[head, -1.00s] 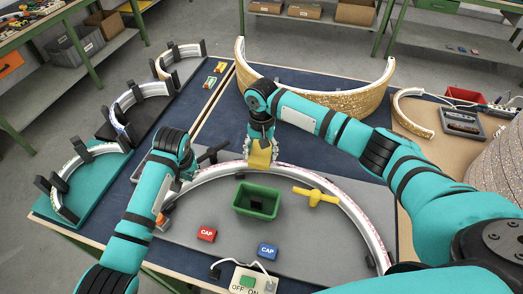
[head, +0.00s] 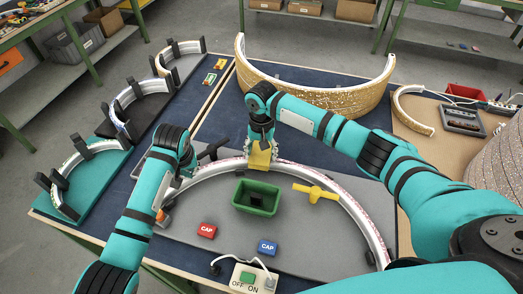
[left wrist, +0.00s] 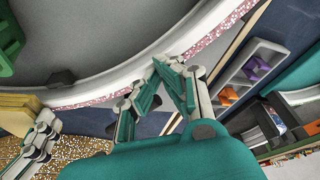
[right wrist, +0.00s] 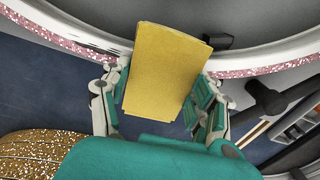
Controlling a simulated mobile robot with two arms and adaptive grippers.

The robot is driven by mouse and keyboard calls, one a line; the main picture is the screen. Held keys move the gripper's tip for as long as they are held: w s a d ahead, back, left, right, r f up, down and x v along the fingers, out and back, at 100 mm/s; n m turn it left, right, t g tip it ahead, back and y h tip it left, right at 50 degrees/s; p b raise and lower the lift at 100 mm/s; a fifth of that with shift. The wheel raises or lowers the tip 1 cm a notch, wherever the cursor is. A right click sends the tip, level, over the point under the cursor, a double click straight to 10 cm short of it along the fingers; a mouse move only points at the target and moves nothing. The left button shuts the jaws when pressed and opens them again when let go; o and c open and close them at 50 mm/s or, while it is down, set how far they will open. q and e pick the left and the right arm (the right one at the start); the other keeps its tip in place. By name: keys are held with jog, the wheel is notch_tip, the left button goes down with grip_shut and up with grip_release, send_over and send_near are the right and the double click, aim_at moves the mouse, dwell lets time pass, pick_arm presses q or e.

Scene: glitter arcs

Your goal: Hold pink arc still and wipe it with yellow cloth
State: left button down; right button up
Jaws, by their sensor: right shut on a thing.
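The pink arc (head: 330,187) is a large white curved band with a pink glitter edge, standing on the grey mat. Its glitter edge also shows in the left wrist view (left wrist: 205,43) and the right wrist view (right wrist: 62,42). My right gripper (head: 261,137) is shut on the yellow cloth (head: 259,158), a folded pad at the arc's top middle. The cloth (right wrist: 165,70) overlaps the arc in the right wrist view; contact is hard to tell. My left gripper (left wrist: 163,72) is at the arc's left part, fingertips close to its edge. Whether its fingers clamp the arc is unclear.
A green bin (head: 256,197) and a yellow clamp-like part (head: 316,195) are inside the arc's curve. Red (head: 207,231) and blue (head: 267,248) caps and a switch box (head: 252,279) lie in front. A large gold glitter arc (head: 320,98) stands behind. Smaller arcs stand on the left.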

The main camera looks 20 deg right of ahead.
aim_at(305, 168)
jog(key=shift+s+d+r, duration=0.1)
jog(key=shift+s+d, duration=0.8)
jog(key=shift+d, duration=0.2)
jog(key=shift+s+d+f, duration=0.1)
jog(key=shift+s+d, duration=0.5)
jog(key=shift+d, duration=0.2)
jog(key=shift+s+d+f, duration=0.1)
jog(key=shift+s+d, duration=0.5)
jog(key=shift+d, duration=0.2)
jog(key=shift+s+d+r, duration=0.1)
jog(key=shift+s+d, duration=0.55)
jog(key=shift+d, duration=0.25)
jog(key=shift+s+d, duration=0.65)
jog(key=shift+d, duration=0.25)
jog(key=shift+s+d, duration=0.85)
jog(key=shift+d, duration=0.2)
